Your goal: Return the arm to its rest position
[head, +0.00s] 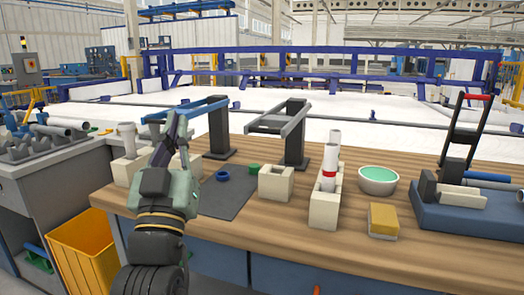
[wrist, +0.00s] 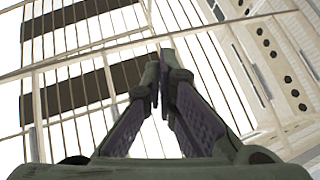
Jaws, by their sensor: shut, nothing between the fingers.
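My gripper (head: 177,125) is raised above the left part of the wooden bench (head: 255,240) in the head view and points upward. In the wrist view my gripper (wrist: 160,72) has its two fingertips together with nothing between them. Behind the fingers, that view shows only the ceiling and upper walls. My arm hides part of the bench's left end and of the grey mat (head: 228,198).
A pale block (head: 325,208) holds upright pipes, one with a red band. Beside it are an empty block (head: 276,183), a bowl (head: 378,180), a yellow sponge (head: 383,219) and a blue-based fixture (head: 470,211). A yellow bin (head: 85,255) stands at left.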

